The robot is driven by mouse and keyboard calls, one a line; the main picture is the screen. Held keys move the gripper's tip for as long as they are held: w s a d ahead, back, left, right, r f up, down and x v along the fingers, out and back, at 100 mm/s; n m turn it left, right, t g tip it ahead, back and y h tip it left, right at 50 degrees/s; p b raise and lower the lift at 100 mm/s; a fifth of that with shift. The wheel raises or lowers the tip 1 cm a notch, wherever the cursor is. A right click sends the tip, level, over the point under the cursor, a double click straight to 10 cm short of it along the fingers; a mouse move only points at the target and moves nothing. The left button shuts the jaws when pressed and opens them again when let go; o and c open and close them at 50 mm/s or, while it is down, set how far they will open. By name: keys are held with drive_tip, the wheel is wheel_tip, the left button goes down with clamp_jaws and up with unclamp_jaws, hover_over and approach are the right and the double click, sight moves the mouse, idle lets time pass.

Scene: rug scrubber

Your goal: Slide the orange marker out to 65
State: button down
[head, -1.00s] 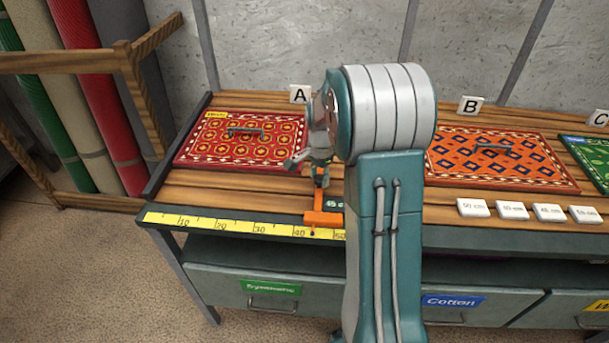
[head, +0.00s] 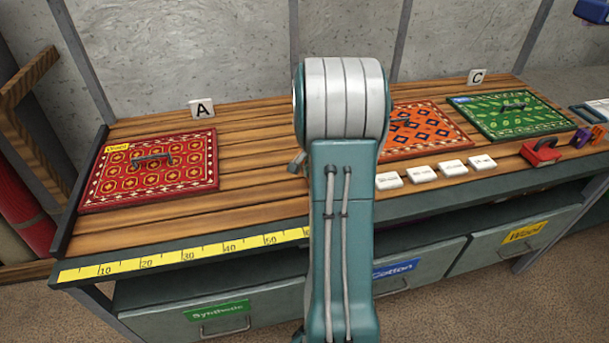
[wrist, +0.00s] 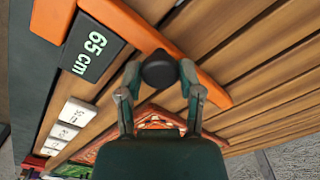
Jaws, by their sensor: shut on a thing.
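The orange marker (wrist: 210,87) fills the upper part of the wrist view, with a long bar and a black round knob (wrist: 160,68). Its dark display (wrist: 92,46) reads "65 cm". My gripper (wrist: 161,76) has its two fingers shut on the knob. In the head view my arm hides the marker and nearly all of my gripper. The yellow ruler (head: 180,257) runs along the bench's front edge; marks 10 to 50 show, and my arm covers the part beyond.
A red rug sample (head: 150,180) lies at left by sign A (head: 202,109). An orange patterned sample (head: 440,132) and a green one (head: 500,113) lie at right. White labels (head: 422,174) and a red clamp-like object (head: 541,151) sit near the front edge. Bench between red sample and arm is bare.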

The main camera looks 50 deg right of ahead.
drive_tip(key=shift+c, duration=2.4)
unclamp_jaws()
drive_tip(key=shift+o, duration=1.1)
drive_tip(key=shift+w+d+f, duration=0.1)
wheel_tip(320, 180, up, 12)
